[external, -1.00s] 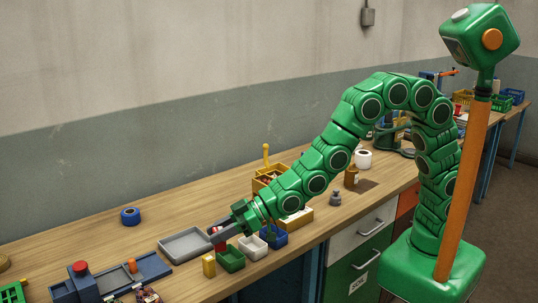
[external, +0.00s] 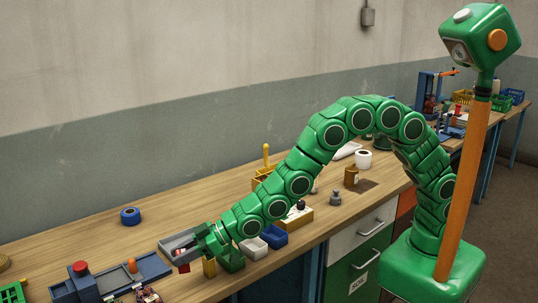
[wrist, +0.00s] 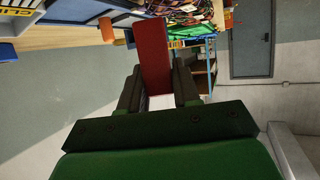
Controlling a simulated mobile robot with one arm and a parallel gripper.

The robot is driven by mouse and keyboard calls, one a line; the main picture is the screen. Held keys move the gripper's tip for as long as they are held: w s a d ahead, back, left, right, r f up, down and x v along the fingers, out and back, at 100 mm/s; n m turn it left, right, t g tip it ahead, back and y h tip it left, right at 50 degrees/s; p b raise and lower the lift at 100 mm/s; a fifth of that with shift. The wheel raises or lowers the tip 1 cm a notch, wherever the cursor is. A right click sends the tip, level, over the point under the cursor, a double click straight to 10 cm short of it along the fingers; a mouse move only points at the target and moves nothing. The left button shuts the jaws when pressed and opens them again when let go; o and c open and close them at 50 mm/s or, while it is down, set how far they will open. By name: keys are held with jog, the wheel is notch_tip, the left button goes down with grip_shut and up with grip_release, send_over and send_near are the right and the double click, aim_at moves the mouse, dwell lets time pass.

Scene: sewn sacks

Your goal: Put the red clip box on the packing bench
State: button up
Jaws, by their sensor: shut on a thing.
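The red clip box (external: 184,268) is a small dark red block. My gripper (external: 191,257) is shut on it at the front edge of the long wooden bench (external: 85,238), beside the grey tray. In the wrist view the red box (wrist: 153,55) sticks out from between the two dark fingers of my gripper (wrist: 157,88), and its near end is between them. The arm hides part of the box and tray in the external view. I cannot tell which bench is the packing bench; a second bench (external: 519,108) stands at the far right.
A blue fixture with a red knob (external: 80,268) is at left. The bench behind the blue tape roll (external: 130,216) is clear.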

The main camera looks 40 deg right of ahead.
jog(key=shift+w+a+f, duration=0.25)
jog(key=shift+a+f, duration=0.25)
jog(key=shift+f, duration=0.15)
jog(key=shift+w+a+f, duration=0.25)
jog(key=shift+a+f, duration=0.2)
jog(key=shift+f, duration=0.15)
jog(key=shift+w+a+f, duration=0.25)
jog(key=shift+a+f, duration=0.25)
jog(key=shift+f, duration=0.15)
jog(key=shift+w+f, duration=0.1)
jog(key=shift+f, duration=1.5)
jog(key=shift+f, duration=0.1)
jog(key=o, duration=1)
jog(key=shift+o, duration=0.2)
jog(key=shift+s+d+r, duration=0.25)
jog(key=shift+d+r, duration=0.3)
jog(key=v, duration=1)
jog(key=shift+d, duration=0.25)
jog(key=shift+s, duration=0.15)
